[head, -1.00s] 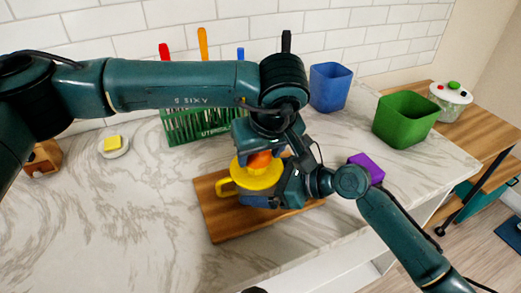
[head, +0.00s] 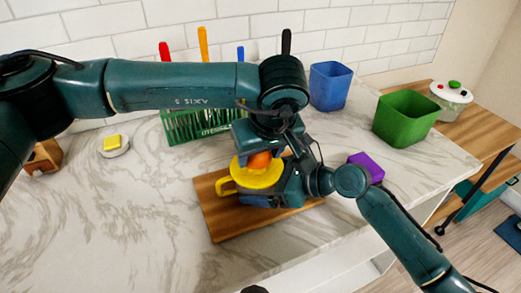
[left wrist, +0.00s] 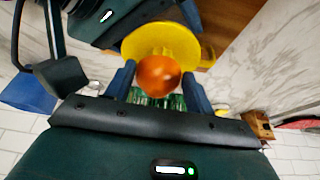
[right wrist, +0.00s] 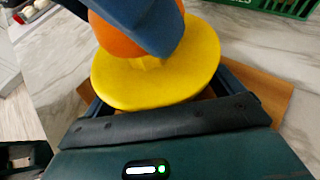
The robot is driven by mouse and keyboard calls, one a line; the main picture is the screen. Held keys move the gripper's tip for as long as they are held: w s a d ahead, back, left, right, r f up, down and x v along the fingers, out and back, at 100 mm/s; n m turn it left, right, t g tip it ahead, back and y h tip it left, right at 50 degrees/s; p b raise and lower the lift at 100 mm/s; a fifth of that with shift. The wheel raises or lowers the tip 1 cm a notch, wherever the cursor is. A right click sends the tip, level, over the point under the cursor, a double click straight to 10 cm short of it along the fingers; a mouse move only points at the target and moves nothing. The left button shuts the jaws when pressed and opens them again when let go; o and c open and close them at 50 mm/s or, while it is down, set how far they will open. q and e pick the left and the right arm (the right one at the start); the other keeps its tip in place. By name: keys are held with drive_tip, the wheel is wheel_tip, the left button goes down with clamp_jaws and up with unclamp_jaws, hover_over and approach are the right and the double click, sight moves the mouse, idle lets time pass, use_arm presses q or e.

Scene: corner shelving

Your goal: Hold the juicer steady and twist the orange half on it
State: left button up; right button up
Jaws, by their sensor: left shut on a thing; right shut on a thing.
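The yellow juicer (head: 258,179), with a side handle, stands upright on a wooden board. An orange half (head: 260,161) sits on its cone, dome up. My left gripper (head: 258,156) reaches down from above, shut on the orange half. In the left wrist view the orange half (left wrist: 158,75) is between the two blue fingers. My right gripper (head: 262,191) comes from the right, low, and is shut on the juicer below its wide rim. In the right wrist view the juicer's yellow rim (right wrist: 150,88) hides most of the right fingers and their contact.
The wooden board (head: 225,221) lies on the marble counter. A green rack (head: 190,124) with several coloured handles stands behind. A blue bin (head: 330,86), green bin (head: 405,119) and purple block (head: 366,166) are to the right. A plate with a yellow piece (head: 113,144) is left. The front-left counter is clear.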

use_arm(q)
drive_tip(key=shift+f, duration=0.3)
